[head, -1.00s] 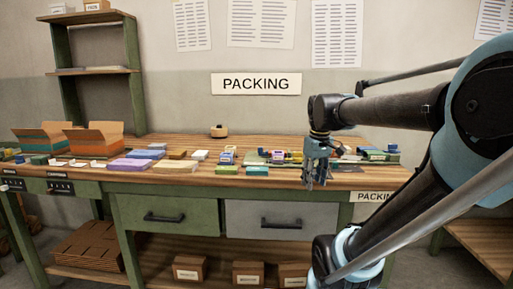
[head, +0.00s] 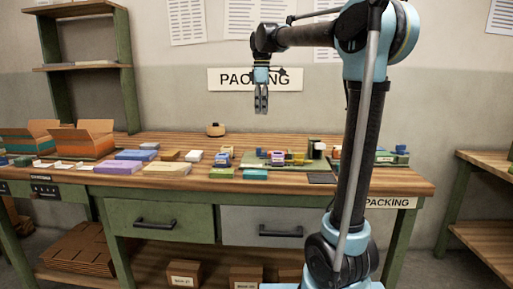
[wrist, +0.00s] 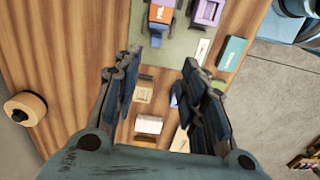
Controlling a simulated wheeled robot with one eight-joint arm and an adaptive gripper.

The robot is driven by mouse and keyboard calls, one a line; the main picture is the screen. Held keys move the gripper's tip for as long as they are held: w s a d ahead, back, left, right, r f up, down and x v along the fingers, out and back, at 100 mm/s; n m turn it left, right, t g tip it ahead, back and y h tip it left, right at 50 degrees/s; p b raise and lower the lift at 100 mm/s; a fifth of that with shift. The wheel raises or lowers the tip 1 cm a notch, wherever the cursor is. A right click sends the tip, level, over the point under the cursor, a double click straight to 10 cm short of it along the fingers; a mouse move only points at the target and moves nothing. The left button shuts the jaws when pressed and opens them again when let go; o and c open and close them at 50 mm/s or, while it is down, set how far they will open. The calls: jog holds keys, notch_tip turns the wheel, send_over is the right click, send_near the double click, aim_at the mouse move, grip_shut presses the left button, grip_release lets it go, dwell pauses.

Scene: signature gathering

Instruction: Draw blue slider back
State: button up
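My gripper (head: 261,104) hangs fingers-down well above the table, in front of the PACKING sign. In the wrist view my gripper (wrist: 158,82) has its fingers wide apart with nothing between them. On the table below, a green mat (head: 250,160) holds small coloured fixtures, including a blue and purple one (head: 278,157). In the wrist view a purple fixture (wrist: 207,12) and an orange-red one (wrist: 162,14) stand on the mat at the top. A small blue piece (wrist: 173,101) is partly hidden by the right finger.
Several coloured boxes, such as a lilac one (head: 130,166), lie along the table (head: 200,140). Open cartons (head: 80,139) stand at the left. A round wooden object (head: 215,130) is at the back. A dark pad (head: 321,178) lies at the front edge. My arm hides part of the right side.

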jog(key=f, duration=1.1)
jog(key=a+f, duration=0.1)
jog(key=f, duration=0.5)
jog(key=shift+w, duration=0.4)
grip_shut()
